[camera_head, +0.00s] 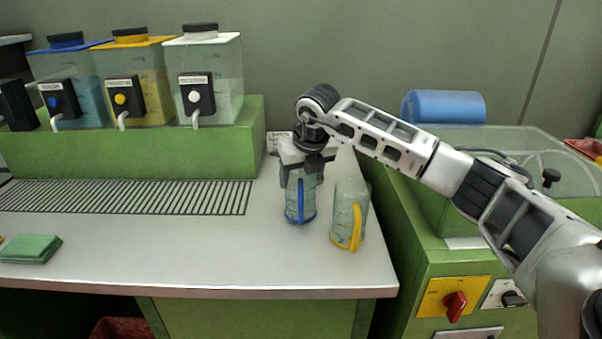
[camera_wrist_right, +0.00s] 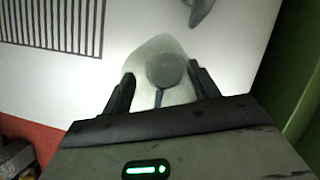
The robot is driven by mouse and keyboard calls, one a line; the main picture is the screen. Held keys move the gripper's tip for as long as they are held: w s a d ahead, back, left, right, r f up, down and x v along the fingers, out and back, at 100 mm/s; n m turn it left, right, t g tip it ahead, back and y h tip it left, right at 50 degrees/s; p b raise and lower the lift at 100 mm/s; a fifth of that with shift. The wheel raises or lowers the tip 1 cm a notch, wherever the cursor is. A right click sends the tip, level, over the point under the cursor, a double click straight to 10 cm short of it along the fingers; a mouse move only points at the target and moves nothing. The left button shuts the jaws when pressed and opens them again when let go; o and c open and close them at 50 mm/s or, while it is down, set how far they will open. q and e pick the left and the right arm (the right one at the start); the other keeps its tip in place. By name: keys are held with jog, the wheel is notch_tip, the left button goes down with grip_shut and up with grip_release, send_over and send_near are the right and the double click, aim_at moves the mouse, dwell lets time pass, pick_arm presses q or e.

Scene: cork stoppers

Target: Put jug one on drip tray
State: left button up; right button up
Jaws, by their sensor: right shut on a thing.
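A translucent jug with a blue handle (camera_head: 300,205) is upright on the right part of the counter. My right gripper (camera_head: 305,170) comes down from above and is shut on its upper part. In the right wrist view the jug (camera_wrist_right: 165,75) sits between the two fingers (camera_wrist_right: 162,88). Whether its base touches the counter is hard to tell. A second jug with a yellow handle (camera_head: 350,215) stands just right of it, apart from the gripper. The slotted drip tray (camera_head: 130,196) lies to the left, below the dispensers, with nothing on it. My left gripper is out of view.
Three dispensers, blue (camera_head: 75,85), yellow (camera_head: 137,80) and white (camera_head: 210,80), stand on a green ledge with taps over the tray. Folded green cloths (camera_head: 30,248) lie at the front left. A green machine (camera_head: 450,265) stands right of the counter. The front middle counter is clear.

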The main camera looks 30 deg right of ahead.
jog(key=o, duration=0.9)
jog(key=shift+f, duration=0.15)
jog(key=shift+c, duration=0.2)
jog(key=o, duration=0.4)
